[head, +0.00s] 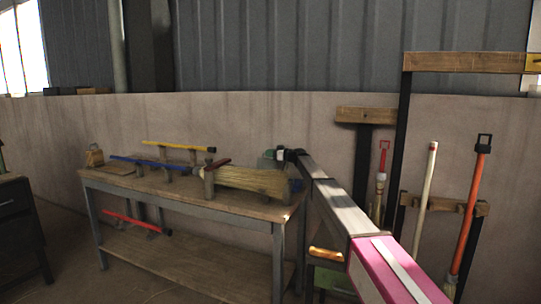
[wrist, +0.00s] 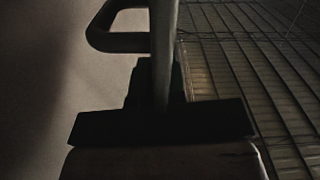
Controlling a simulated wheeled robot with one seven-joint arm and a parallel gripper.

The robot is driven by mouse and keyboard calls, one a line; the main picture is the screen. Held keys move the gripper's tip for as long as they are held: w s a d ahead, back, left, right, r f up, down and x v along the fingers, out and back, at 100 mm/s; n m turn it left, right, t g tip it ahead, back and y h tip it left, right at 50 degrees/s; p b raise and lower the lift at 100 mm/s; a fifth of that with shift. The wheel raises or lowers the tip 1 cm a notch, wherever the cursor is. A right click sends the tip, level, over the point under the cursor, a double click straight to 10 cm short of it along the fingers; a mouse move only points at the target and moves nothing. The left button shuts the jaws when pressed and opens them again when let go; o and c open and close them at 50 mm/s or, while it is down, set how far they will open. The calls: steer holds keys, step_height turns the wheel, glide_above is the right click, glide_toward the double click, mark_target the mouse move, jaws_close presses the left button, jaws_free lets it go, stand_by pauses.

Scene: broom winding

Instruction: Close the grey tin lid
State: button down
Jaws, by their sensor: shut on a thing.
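My gripper (head: 286,155) is at the right end of the workbench, at the far end of my outstretched arm. Beside it on the bench is a small grey-green shape (head: 269,157), partly hidden by the broom head and my arm; it may be the tin, but I cannot make out its lid. In the dark wrist view, my gripper (wrist: 162,105) is shut on a narrow grey piece (wrist: 164,50) seen edge-on, with a dark rounded loop (wrist: 105,38) to its left. This looks like the lid with its handle, though the shadow makes it unsure.
The workbench (head: 150,192) holds a straw broom head (head: 250,180), a blue handle (head: 140,162) and a yellow handle (head: 178,146). A red handle (head: 130,219) is below. A rack with upright brooms (head: 470,215) stands at the right. A dark cabinet (head: 18,235) is at the left.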

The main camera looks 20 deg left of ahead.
steer(key=s+f+n, duration=0.1)
steer(key=s+n, duration=0.7)
steer(key=s, duration=0.1)
steer(key=shift+a, duration=0.3)
steer(key=shift+f, duration=0.1)
steer(key=c, duration=1.2)
jaws_free()
steer(key=d, duration=0.7)
steer(key=s+d, duration=0.1)
steer(key=d, duration=0.2)
steer(key=shift+d, duration=0.35)
